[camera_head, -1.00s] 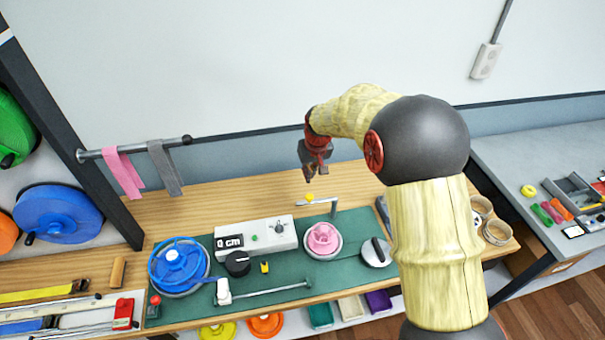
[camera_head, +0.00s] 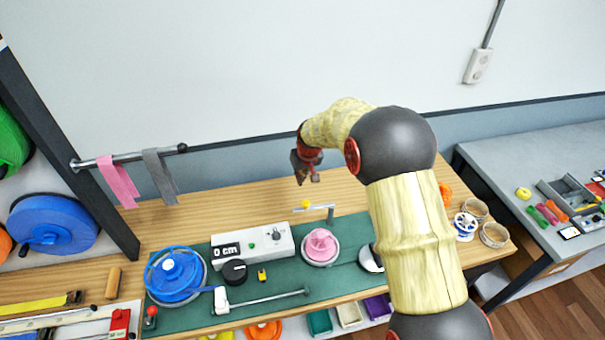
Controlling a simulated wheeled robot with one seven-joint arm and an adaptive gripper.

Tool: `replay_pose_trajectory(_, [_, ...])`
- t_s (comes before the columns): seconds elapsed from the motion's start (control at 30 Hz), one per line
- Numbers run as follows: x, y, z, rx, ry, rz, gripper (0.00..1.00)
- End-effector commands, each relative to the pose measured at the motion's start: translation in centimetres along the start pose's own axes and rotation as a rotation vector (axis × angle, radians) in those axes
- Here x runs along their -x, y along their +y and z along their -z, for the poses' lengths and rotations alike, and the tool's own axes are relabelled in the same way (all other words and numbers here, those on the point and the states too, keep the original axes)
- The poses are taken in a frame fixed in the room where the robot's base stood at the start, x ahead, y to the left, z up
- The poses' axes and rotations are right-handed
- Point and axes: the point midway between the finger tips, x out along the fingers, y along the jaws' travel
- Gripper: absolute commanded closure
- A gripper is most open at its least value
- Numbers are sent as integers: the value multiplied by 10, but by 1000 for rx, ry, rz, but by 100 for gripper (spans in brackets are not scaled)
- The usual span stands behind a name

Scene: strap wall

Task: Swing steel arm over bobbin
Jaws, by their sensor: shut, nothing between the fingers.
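A pink bobbin (camera_head: 321,245) sits on a round pale plate on the green mat (camera_head: 290,279). Behind it, a short steel arm (camera_head: 317,208) with a yellow knob (camera_head: 306,204) at its left end runs sideways from an upright post. A longer steel rod (camera_head: 268,298) lies along the front of the mat, from a white block at its left. My gripper (camera_head: 307,180) is shut and empty, in the air behind and above the yellow knob, apart from it. My arm covers the right part of the mat.
A white box reading "0 cm" (camera_head: 252,244) stands left of the bobbin. A blue reel (camera_head: 175,274) is at the mat's left end. A rail with pink and grey straps (camera_head: 140,155) juts out at the upper left. The table's back strip is clear.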

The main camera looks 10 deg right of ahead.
Motion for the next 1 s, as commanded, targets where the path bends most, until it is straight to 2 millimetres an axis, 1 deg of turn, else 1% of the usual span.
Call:
replay_pose_trajectory(0.03, [-9, 0, 0, 0, 0, 0, 100])
replay_pose_trajectory(0.27, [-42, 0, 1, 0, 1, 0, 100])
replay_pose_trajectory(0.3, [-38, 0, -5, 0, 2, 0, 100])
replay_pose_trajectory(0.4, [-36, 0, -18, -1, 2, -1, 100])
replay_pose_trajectory(0.6, [-32, 0, -34, 0, 3, -1, 100])
replay_pose_trajectory(0.73, [-32, 0, -39, 0, 1, -1, 100])
replay_pose_trajectory(1.0, [-32, 0, -39, 0, 2, 0, 100])
